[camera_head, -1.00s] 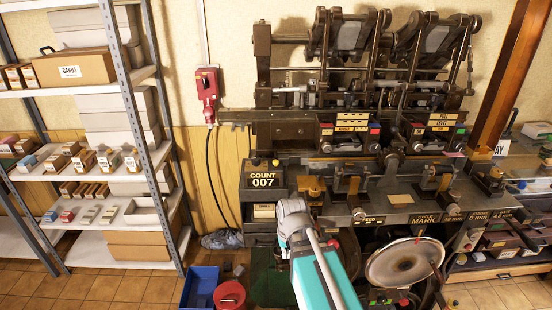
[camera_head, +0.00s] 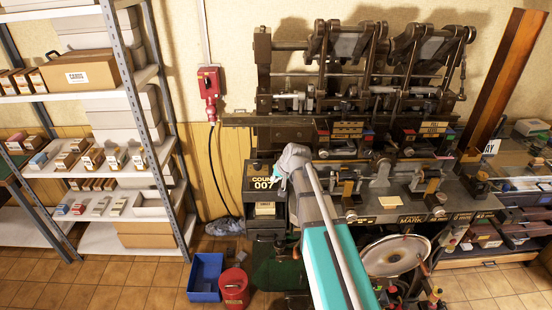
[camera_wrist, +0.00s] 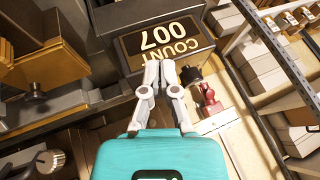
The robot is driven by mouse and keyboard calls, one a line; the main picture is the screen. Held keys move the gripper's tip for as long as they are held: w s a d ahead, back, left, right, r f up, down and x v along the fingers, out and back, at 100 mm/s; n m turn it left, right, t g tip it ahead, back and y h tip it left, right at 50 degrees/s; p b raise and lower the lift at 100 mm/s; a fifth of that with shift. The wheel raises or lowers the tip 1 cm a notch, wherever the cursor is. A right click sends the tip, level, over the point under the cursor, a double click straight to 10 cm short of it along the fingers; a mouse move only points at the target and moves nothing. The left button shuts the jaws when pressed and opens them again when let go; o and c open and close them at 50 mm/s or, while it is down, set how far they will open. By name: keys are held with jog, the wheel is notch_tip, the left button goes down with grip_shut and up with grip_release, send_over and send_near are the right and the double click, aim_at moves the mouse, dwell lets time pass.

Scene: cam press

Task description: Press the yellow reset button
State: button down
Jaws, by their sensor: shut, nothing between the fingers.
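The dark counter box (camera_head: 254,170) reads COUNT 007 and stands at the left end of the machine bench. Its label also shows upside down in the wrist view (camera_wrist: 165,45). My gripper (camera_head: 283,180) is at the box's right side in the head view, covering part of the label. In the wrist view my gripper (camera_wrist: 161,64) is shut and empty, its tips in front of the label's lower edge. A black round knob (camera_wrist: 191,75) sits just right of the fingers. No yellow button face is visible now; contact cannot be told.
A red switch box (camera_head: 209,82) hangs on the wall behind. Shelves with cartons (camera_head: 128,160) stand at the left. A blue bin (camera_head: 205,277) and a red bucket (camera_head: 233,288) are on the floor. The machine's bench (camera_head: 390,205) extends to the right.

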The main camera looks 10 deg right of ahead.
jog(key=w+d+r+m+t+p, duration=0.1)
jog(key=w+d+r+t+p, duration=0.1)
jog(key=w+r+p, duration=0.4)
jog(key=w+r, duration=0.3)
jog(key=shift+w+d+r+m+t+y, duration=0.3)
jog(key=shift+w+r+t, duration=0.05)
jog(key=shift+t, duration=0.05)
jog(key=shift+f, duration=0.2)
notch_tip(320, 180, down, 8)
jog(key=b, duration=0.9)
jog(key=shift+f, duration=0.25)
jog(key=shift+f, duration=0.2)
dwell(0.9)
jog(key=shift+f+b, duration=0.2)
jog(key=shift+b, duration=0.2)
jog(key=shift+f+b, duration=0.5)
dwell(1.1)
jog(key=shift+r, duration=0.1)
jog(key=shift+r+p, duration=0.85)
jog(key=shift+p, duration=0.1)
